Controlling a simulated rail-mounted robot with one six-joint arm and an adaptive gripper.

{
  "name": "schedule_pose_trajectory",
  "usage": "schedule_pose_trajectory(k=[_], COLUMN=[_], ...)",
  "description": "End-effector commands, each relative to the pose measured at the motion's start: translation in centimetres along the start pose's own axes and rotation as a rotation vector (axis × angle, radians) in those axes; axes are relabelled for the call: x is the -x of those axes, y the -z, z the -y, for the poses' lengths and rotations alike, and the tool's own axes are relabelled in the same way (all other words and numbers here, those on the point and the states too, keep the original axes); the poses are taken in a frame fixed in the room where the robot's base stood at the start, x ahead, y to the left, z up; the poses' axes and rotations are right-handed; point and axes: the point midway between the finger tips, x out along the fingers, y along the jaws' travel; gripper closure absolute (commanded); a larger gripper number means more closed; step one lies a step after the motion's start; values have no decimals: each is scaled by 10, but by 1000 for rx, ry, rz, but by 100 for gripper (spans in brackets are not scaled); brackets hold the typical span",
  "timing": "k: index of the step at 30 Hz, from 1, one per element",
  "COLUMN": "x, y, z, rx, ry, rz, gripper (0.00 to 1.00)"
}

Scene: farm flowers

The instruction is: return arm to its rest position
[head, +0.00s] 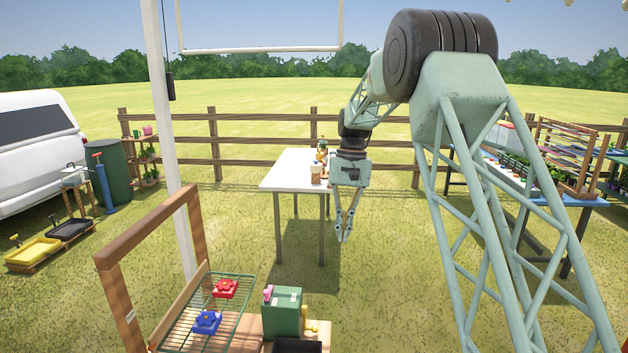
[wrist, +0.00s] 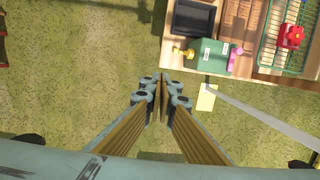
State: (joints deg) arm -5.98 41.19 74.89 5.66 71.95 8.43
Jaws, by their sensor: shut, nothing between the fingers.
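My gripper (head: 344,236) hangs from my pale green arm, pointing down over the grass, in front of the white table's right end in the head view. In the wrist view my gripper (wrist: 161,82) has its fingertips together, with nothing between them. Beneath it is bare grass, with the edge of a wooden bench top right of it.
The white table (head: 285,172) holds several small items. A wooden bench at the front carries a green wire rack (head: 232,290) with a red flower (head: 225,288) and a blue flower (head: 207,322), and a green box (head: 281,315). A white post (head: 168,120) stands left. Grass between is clear.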

Motion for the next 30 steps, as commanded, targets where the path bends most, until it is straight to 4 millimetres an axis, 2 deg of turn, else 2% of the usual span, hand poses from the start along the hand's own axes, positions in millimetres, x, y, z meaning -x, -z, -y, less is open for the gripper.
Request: schedule_pose_trajectory(k=[15, 30], x=[66, 113], y=[-71, -147], z=[-23, -45], rx=[10, 22], ry=[-1, -4], rz=[-67, -130], gripper=[100, 100])
